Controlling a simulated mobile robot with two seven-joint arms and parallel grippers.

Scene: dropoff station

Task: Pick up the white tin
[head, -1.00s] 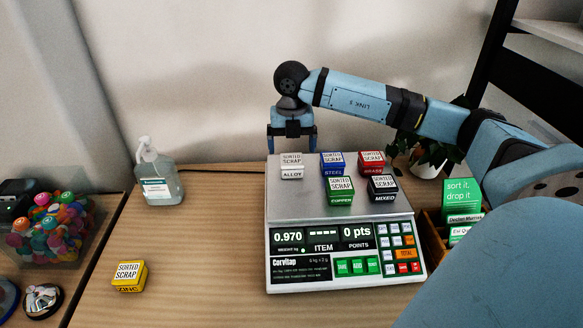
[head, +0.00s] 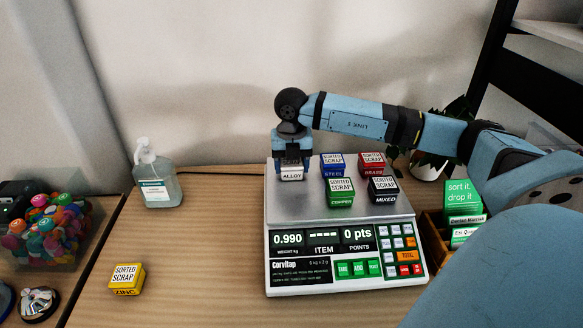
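The white tin (head: 292,174), labelled ALLOY, is on the metal plate of the scale (head: 300,205), at the plate's back left. My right gripper (head: 292,168) points down over it, with its fingers at the tin's left and right sides. The gripper covers the tin's top. I cannot tell whether the fingers touch the tin or stand slightly apart from it. My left gripper is not in view.
Blue (head: 333,173), red (head: 371,172), green (head: 341,201) and black (head: 383,198) tins share the plate, right of the white one. A yellow tin (head: 127,291) and a sanitizer bottle (head: 157,192) stand left on the table. A plant (head: 428,166) stands behind right.

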